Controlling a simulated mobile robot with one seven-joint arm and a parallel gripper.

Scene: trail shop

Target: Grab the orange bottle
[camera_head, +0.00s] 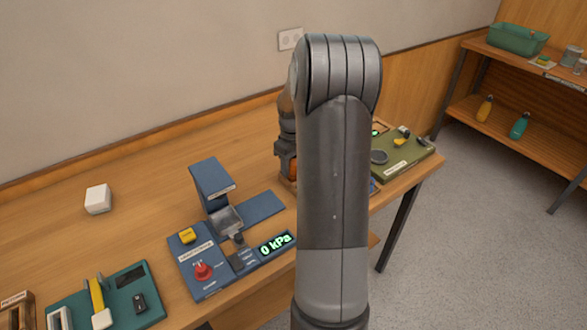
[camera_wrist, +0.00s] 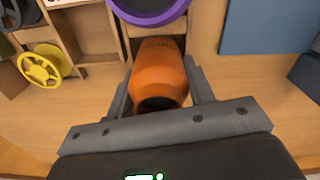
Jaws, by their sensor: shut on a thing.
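An orange bottle (camera_wrist: 160,72) is between the two fingers of my gripper (camera_wrist: 162,88) in the wrist view, with its dark, narrower end facing the camera. The gripper is shut on its sides. In the head view my gripper (camera_head: 287,163) is low over the workbench, mostly behind my arm, and a small bit of orange (camera_head: 293,172) shows at it. I cannot tell whether the bottle still touches the surface under it. A separate yellow-orange bottle (camera_head: 485,109) stands on the lower shelf at the far right.
A wooden compartment rack (camera_wrist: 92,32) with a purple ring (camera_wrist: 150,10) and yellow wheel (camera_wrist: 45,62) is close to the gripper. A blue pressure station (camera_head: 205,262), white block (camera_head: 98,199) and green tray (camera_head: 140,312) occupy the bench (camera_head: 140,165). A teal bottle (camera_head: 520,126) stands on the shelf.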

